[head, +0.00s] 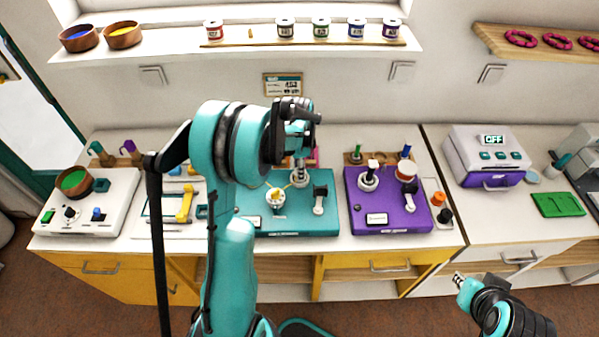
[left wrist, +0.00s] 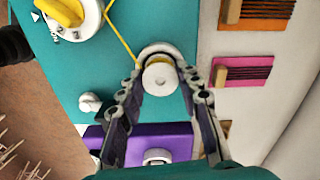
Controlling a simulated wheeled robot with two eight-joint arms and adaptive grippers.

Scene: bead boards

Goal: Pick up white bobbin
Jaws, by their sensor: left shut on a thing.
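My left gripper (head: 299,165) reaches over the teal board (head: 330,222). In the left wrist view its two fingers (left wrist: 160,84) are closed around the white bobbin (left wrist: 159,77), seen end-on with a little yellow at its edge. The bobbin sits at a round, pale holder on the teal board. I cannot tell whether it is lifted off.
A purple board (head: 403,219) with a spindle and lever stands to the right. A white board (head: 112,218) with a wooden bowl is at the far left. A white machine (head: 486,150) with a display stands right. Green tray (head: 557,204) lies beyond.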

